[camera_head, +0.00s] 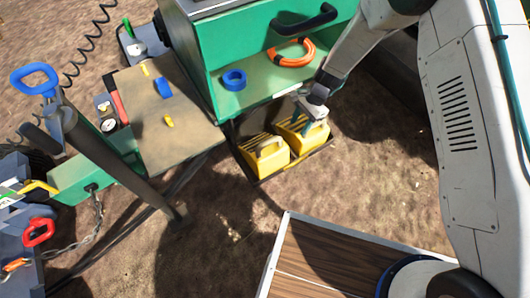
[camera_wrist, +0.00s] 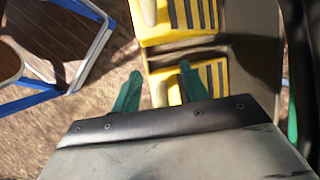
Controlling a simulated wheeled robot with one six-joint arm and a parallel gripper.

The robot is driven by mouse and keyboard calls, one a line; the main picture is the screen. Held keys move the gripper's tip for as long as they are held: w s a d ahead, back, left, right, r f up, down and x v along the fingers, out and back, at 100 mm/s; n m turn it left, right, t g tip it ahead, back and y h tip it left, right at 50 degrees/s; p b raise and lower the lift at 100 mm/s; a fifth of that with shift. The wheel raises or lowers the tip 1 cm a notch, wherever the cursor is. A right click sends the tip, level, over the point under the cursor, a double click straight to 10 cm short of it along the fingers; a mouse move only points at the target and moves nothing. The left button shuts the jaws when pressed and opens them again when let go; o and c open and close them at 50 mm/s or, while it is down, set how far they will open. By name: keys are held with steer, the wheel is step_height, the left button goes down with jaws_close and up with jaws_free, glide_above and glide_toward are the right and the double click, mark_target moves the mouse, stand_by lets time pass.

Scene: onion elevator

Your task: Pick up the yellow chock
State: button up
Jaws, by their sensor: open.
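Two yellow chocks with dark ribs and handles sit side by side in a low dark tray below the green cabinet: the left chock (camera_head: 266,157) and the right chock (camera_head: 313,139). My gripper (camera_head: 302,119) is at the right chock, its teal fingers partly covering it. In the wrist view, my gripper (camera_wrist: 159,86) is open, with one chock (camera_wrist: 215,75) close to its fingers and that chock's pale handle (camera_wrist: 158,92) between them. The right finger overlaps the chock's body; the left finger shows over bare ground. The other chock (camera_wrist: 180,32) lies farther up. Contact cannot be told.
The green cabinet (camera_head: 210,80) stands right behind the tray (camera_head: 255,178), holding a blue ring (camera_head: 234,79) and an orange ring (camera_head: 292,53). A workbench (camera_head: 165,130) with small parts stands left. A wood-topped platform (camera_head: 310,262) is in front. Dirt ground between is clear.

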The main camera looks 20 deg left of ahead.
mark_target(270, 140)
steer(key=s+a, duration=0.5)
steer(key=shift+s, duration=0.3)
steer(key=s+a, duration=0.2)
steer(key=s, duration=0.1)
steer(key=shift+s+a, duration=0.15)
steer(key=shift+a, duration=0.25)
steer(key=shift+x, duration=1.45)
steer(key=shift+c, duration=0.3)
jaws_close()
steer(key=shift+r, duration=0.1)
